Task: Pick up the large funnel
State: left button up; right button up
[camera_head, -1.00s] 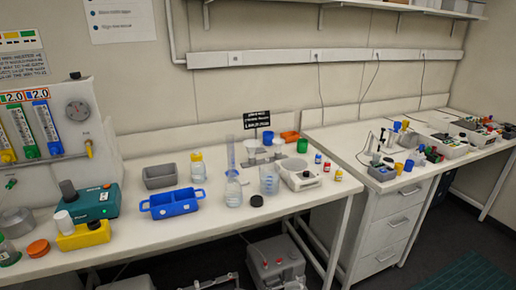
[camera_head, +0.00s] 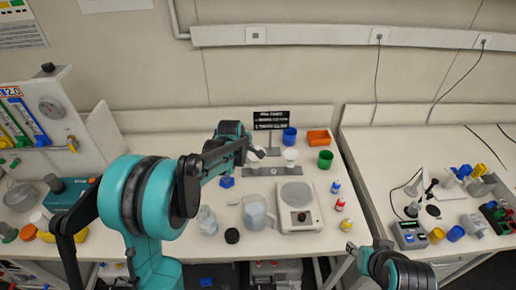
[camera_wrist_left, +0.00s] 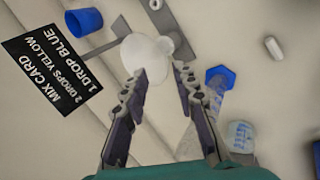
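A white round funnel (camera_wrist_left: 143,53) shows just ahead of my left fingertips in the left wrist view, with a second pale, rounded shape close behind it. My left gripper (camera_wrist_left: 160,72) is open, its two fingers apart with nothing clamped between them. In the head view the left gripper (camera_head: 251,155) reaches over the back of the bench beside a white piece, partly hidden by the fingers. Another white funnel-like piece (camera_head: 290,155) stands to its right, in front of the blue cup. I cannot tell which is larger. My right gripper (camera_head: 354,247) is low at the bench front; its fingers are unclear.
The mix card sign (camera_head: 271,119), blue cup (camera_head: 290,135), green cup (camera_head: 325,159) and orange tray (camera_head: 319,136) stand around the funnels.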

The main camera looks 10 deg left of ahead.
aim_at(253, 161)
pick_arm(q)
jog(key=b+x, duration=0.1)
jog(key=x, duration=0.7)
jog(key=shift+s+f, duration=0.1)
jog(key=shift+s, duration=0.2)
grip_shut()
